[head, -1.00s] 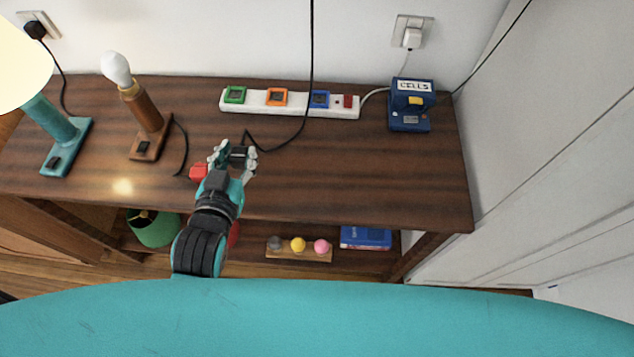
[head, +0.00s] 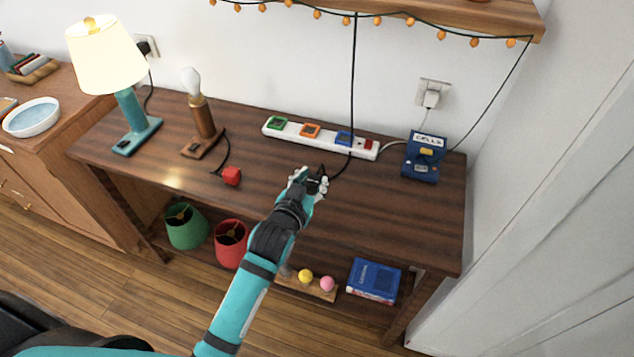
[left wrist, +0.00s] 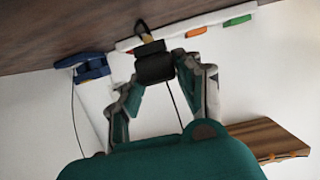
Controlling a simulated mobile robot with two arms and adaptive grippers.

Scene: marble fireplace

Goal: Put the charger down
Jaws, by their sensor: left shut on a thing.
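My left gripper (head: 309,182) is shut on a black block-shaped charger (left wrist: 154,65) with a cord. It is over the wooden tabletop (head: 265,190), in front of the white power strip (head: 290,133). In the head view the fingers mostly hide the charger. In the left wrist view the charger sits between both fingertips, with the tabletop beyond it. I cannot tell whether it touches the wood. My right gripper is not in view.
A teal lamp (head: 133,112) stands farther left, a blue CELLS box (head: 424,158) at the right. A black cord (head: 353,70) hangs from the upper shelf. The front-right tabletop is clear.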

